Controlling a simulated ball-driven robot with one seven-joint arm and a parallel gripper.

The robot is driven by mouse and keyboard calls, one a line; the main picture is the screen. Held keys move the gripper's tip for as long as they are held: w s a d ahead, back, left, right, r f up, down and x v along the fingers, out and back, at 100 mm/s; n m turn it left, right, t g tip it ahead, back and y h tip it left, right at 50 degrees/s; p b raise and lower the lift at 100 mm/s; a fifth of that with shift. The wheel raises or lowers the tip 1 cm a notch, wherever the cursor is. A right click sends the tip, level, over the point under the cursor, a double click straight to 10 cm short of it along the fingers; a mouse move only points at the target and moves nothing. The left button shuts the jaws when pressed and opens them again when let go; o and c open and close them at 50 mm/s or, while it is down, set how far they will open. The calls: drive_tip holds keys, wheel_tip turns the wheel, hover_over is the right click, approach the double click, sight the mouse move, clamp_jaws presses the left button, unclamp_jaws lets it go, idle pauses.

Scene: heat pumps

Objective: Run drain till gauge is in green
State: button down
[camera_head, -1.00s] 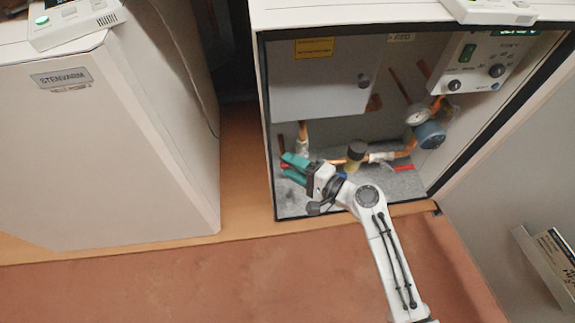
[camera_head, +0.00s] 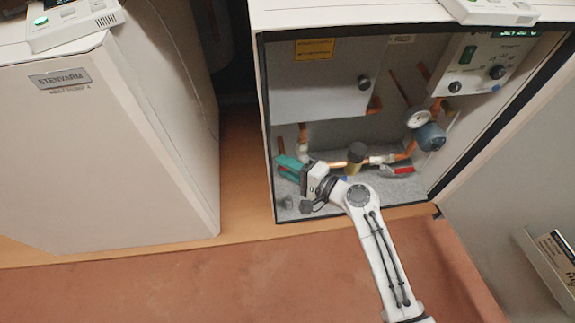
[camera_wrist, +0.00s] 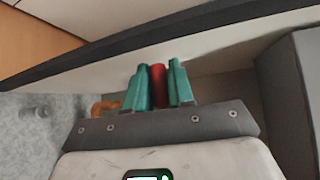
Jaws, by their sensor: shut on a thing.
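My gripper (camera_head: 284,167) has teal fingers and is low at the left inside the open heat pump cabinet. In the wrist view the fingers (camera_wrist: 158,85) are shut on a red handle (camera_wrist: 158,84), seen between them. The round gauge (camera_head: 418,118) with a pale face sits on the piping at the right, beside a blue pump (camera_head: 431,136). Its needle and green zone are too small to read.
Another red handle (camera_head: 403,169) lies by the pipe at the right. A dark-capped fitting (camera_head: 356,152) stands near my wrist. A control panel (camera_head: 490,62) is at the upper right. The cabinet's open door is at the right; a closed STENVARM unit (camera_head: 110,150) stands at the left.

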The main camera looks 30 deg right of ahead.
drive_tip(key=shift+p, duration=0.7)
drive_tip(key=shift+n+p, duration=0.3)
drive_tip(key=shift+p, duration=0.2)
drive_tip(key=p, duration=0.2)
drive_tip(key=n+g+h+p, duration=0.1)
drive_tip(key=p, duration=0.1)
drive_tip(key=shift+s+f+g+h, duration=0.1)
drive_tip(key=shift+f+g+h, duration=0.1)
drive_tip(key=shift+g+h, duration=0.1)
drive_tip(key=shift+s+d+f+n+g+h+p, duration=0.15)
drive_tip(key=shift+f+n+g+h+p, duration=0.25)
drive_tip(key=shift+p, duration=0.9)
drive_tip(key=shift+w+d+f+n+g+h+p, duration=0.15)
drive_tip(key=shift+f+n+h+p, duration=0.35)
drive_tip(key=shift+p, duration=0.85)
drive_tip(key=shift+s+d+f+n+g+h+p, duration=0.2)
drive_tip(key=shift+f+n+g+h+p, duration=0.25)
drive_tip(key=shift+p, duration=0.85)
drive_tip(key=c, duration=1.1)
unclamp_jaws()
drive_tip(key=shift+w, duration=0.1)
drive_tip(key=shift+r, duration=0.1)
